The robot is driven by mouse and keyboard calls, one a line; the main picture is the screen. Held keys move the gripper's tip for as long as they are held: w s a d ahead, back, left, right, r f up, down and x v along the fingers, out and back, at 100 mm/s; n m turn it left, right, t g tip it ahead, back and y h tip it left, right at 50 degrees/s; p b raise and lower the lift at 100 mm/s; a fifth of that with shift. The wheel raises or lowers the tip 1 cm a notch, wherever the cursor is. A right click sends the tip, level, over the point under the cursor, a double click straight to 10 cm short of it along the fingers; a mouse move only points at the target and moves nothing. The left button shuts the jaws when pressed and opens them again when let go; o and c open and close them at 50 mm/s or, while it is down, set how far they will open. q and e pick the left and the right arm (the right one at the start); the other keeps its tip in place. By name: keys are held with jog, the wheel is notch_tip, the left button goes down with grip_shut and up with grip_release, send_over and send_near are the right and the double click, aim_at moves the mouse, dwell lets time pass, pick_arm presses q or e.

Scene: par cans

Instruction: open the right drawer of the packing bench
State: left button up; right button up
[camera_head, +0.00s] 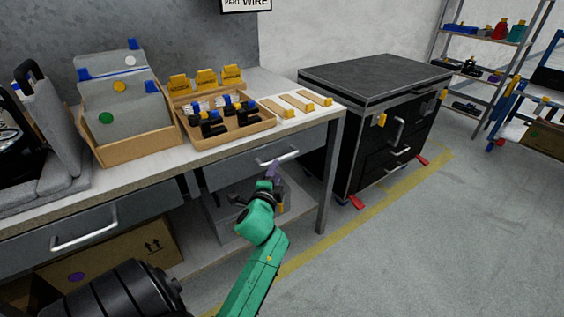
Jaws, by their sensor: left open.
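The packing bench (165,165) has a grey right drawer (228,174) under its top, with a pale bar handle (278,157). The drawer front looks about level with the bench, so it appears shut. My left gripper (272,170), on the green arm, is open just below and in front of this handle. Whether its fingers touch or straddle the bar is too small to tell. The left drawer (130,215) also has a bar handle and appears shut. My right gripper is not in view.
A tray of tools (220,127) and a box with grey dividers (130,145) stand on the bench. A bench leg (327,175) is right of the drawer. A black wheeled cabinet (350,150) stands further right. Floor in front is clear.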

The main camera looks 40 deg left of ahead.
aim_at(282, 160)
pick_arm(q)
jog(key=b+x, duration=0.1)
jog(key=x, duration=0.8)
jog(key=shift+w+a+f, duration=0.1)
jog(key=shift+w+a, duration=0.05)
jog(key=shift+w, duration=0.15)
grip_shut()
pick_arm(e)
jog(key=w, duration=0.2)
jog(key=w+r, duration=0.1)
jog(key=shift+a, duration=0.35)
